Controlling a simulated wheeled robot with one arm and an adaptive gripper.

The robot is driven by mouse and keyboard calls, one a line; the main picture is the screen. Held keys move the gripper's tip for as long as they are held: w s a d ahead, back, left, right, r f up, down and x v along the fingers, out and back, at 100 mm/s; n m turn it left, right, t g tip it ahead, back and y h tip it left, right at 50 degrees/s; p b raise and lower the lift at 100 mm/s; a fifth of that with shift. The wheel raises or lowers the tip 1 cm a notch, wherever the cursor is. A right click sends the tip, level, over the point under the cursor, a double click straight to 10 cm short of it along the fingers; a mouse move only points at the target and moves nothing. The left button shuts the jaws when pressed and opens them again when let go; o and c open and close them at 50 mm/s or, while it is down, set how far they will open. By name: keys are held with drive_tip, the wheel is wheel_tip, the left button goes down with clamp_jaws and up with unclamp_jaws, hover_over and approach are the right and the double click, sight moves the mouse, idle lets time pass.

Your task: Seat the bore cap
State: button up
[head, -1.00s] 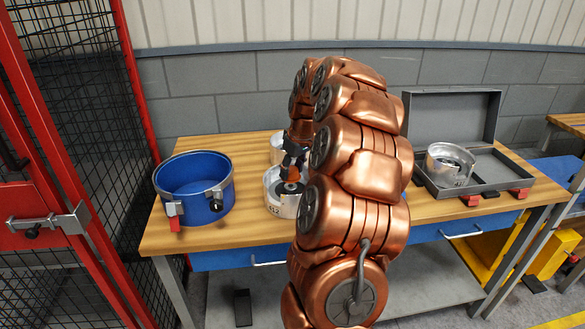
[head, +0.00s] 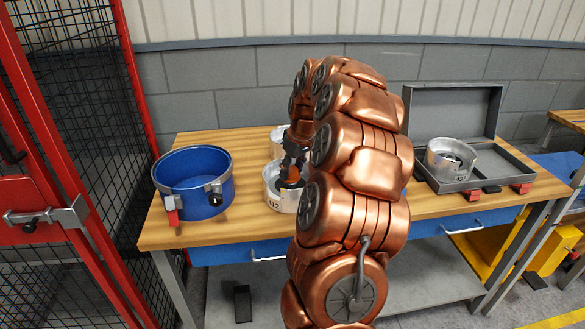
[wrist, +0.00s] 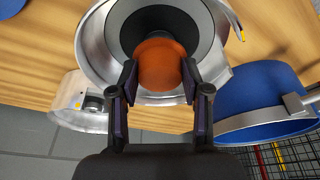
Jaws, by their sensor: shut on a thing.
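My gripper (wrist: 158,82) is shut on the orange knob (wrist: 161,62), which I take as part of the bore cap. A dark disc (wrist: 150,18) with a grey ring shows beyond the knob, within the rim of a silver round housing (wrist: 92,45). In the head view this housing (head: 281,206), marked 412, stands on the bench, with my gripper (head: 291,172) above its mouth. Whether the cap is flush in the bore or above it I cannot tell; my fingers and arm hide part of it.
A blue tub (head: 190,196) with clamps stands left on the wooden bench (head: 240,229). Another silver housing (head: 277,137) is behind, partly hidden by my arm. An open grey case (head: 487,176) on the right holds another silver housing (head: 441,160).

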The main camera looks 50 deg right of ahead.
drive_tip(key=shift+f+b, duration=0.3)
drive_tip(key=shift+f, duration=0.3)
idle(0.3)
drive_tip(key=o, duration=0.9)
drive_tip(key=shift+o, duration=0.2)
drive_tip(key=o, duration=0.4)
drive_tip(key=shift+c, duration=0.2)
drive_tip(key=shift+r, duration=0.1)
drive_tip(key=shift+r+p, duration=0.65)
drive_tip(key=shift+r, duration=2.8)
